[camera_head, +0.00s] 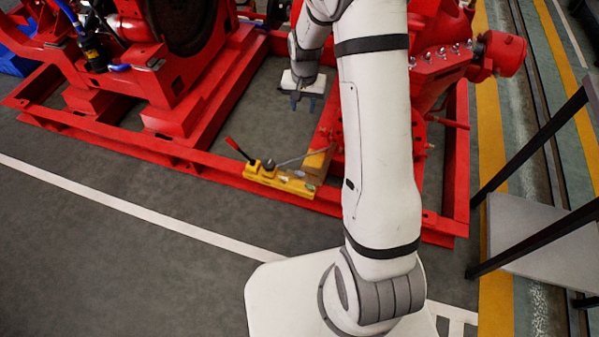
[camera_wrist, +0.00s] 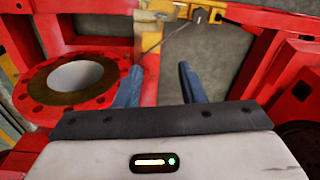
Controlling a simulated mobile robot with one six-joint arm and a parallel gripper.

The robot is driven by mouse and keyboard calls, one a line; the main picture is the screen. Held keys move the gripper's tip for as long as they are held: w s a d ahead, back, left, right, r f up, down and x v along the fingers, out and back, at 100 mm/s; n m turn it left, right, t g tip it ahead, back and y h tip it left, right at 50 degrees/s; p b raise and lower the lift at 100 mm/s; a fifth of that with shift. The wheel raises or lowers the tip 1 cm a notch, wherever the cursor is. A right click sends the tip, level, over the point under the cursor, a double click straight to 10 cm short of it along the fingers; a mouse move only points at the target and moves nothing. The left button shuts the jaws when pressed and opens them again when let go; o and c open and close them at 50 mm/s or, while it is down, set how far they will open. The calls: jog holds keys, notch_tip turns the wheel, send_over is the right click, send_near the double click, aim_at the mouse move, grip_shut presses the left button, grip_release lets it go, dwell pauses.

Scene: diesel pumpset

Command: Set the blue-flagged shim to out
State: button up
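I cannot make out a blue-flagged shim for certain in either view. A yellow fixture (camera_head: 279,181) sits on the front rail of the red base frame, with a red-tipped lever (camera_head: 238,149) leaning to the left. A thin grey rod runs from its round pivot toward the red pump foot at the right. My gripper (camera_head: 302,105) points down over the gap in the frame, behind the fixture. In the wrist view, my gripper (camera_wrist: 160,80) has its two blue-grey fingers apart with nothing between them. Part of the yellow fixture (camera_wrist: 236,13) shows beyond the fingertips.
The red base frame (camera_head: 110,140) surrounds my gripper's area. A red pipe flange (camera_wrist: 75,80) stands close left of the fingers in the wrist view. A dark-railed grey platform (camera_head: 530,235) is at the right. The grey floor at front left is clear.

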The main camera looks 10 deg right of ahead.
jog(key=m+b, duration=0.1)
jog(key=b, duration=0.4)
send_over(301, 171)
notch_tip(301, 171, down, 20)
jog(key=shift+m+g, duration=0.5)
jog(key=shift+m, duration=0.2)
jog(key=f+b, duration=0.6)
jog(key=f, duration=1.6)
jog(key=shift+w, duration=0.2)
grip_shut()
